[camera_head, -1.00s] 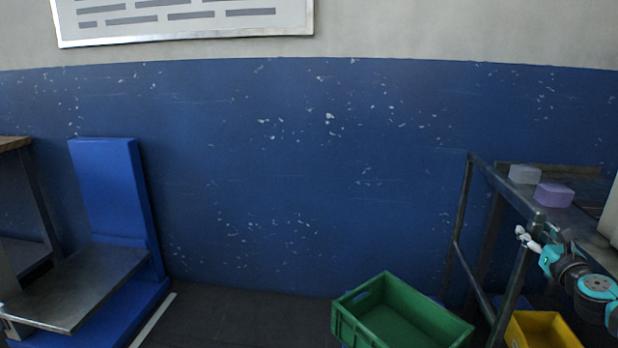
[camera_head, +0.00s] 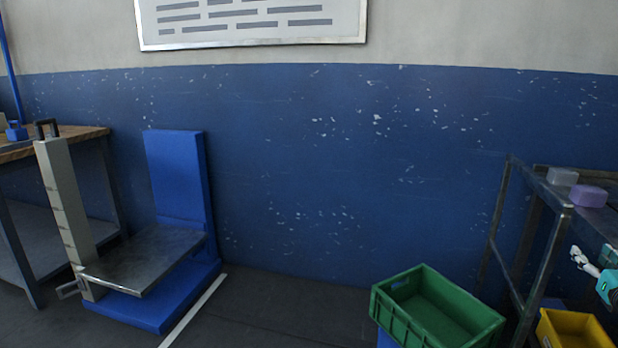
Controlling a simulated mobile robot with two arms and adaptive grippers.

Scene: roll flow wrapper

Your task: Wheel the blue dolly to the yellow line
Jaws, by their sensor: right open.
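A blue piece (camera_head: 386,339) shows under a green crate (camera_head: 440,327) at the bottom right of the middle. It may be the blue dolly, but the crate and the picture edge hide most of it. No yellow line shows; a pale whitish strip (camera_head: 196,309) lies on the floor at left. My right gripper (camera_head: 584,261) is open at the right edge, in front of the metal rack and well to the right of the green crate. My left gripper is out of view.
A blue stand with an upright panel (camera_head: 178,175) and a metal platform (camera_head: 150,260) stands at left, beside a wood-topped bench (camera_head: 80,134). A metal rack (camera_head: 556,240) and a yellow bin (camera_head: 573,328) are at right. Dark floor (camera_head: 290,310) between is clear.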

